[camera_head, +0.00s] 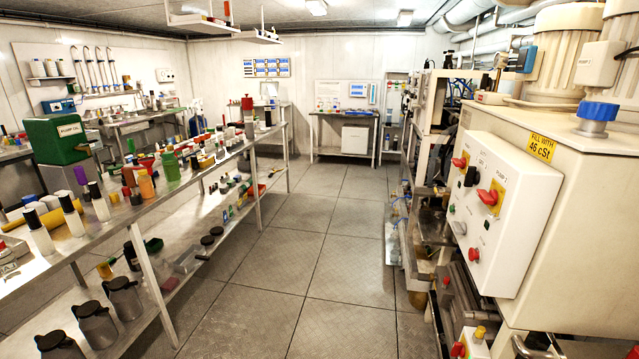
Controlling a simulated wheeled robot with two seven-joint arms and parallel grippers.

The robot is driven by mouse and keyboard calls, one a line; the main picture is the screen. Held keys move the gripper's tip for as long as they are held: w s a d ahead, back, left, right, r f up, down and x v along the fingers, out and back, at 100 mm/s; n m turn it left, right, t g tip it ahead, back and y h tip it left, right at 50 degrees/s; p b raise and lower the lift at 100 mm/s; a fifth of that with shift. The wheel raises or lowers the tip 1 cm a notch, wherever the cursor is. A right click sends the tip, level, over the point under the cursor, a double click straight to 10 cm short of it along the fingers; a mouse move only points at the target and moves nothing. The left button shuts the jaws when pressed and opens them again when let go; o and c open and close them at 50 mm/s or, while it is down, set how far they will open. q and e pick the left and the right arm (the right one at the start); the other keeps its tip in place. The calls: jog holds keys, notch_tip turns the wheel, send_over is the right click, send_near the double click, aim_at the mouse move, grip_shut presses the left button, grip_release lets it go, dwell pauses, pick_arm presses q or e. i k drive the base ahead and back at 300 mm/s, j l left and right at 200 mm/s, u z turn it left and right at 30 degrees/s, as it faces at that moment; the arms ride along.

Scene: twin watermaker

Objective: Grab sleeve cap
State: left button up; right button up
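I cannot tell for certain which item is the sleeve cap. A blue cap (598,111) sits on a short metal neck on top of the cream machine (585,185) at the right. Several small bottles with caps stand on the long metal bench at the left, among them a white bottle with a black cap (70,214) and an orange bottle (145,184). Neither of my grippers is in view.
The long bench (110,225) runs along the left, with dark-lidded jugs (95,322) on its lower shelf. A control box with red knobs (500,210) juts from the machine at right. The tiled floor (310,260) between them is clear. A far table (345,114) stands at the back wall.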

aim_at(246, 104)
jog(key=i, duration=1.5)
jog(key=i+j, duration=0.1)
jog(key=i, duration=1.35)
jog(key=l+z, duration=0.05)
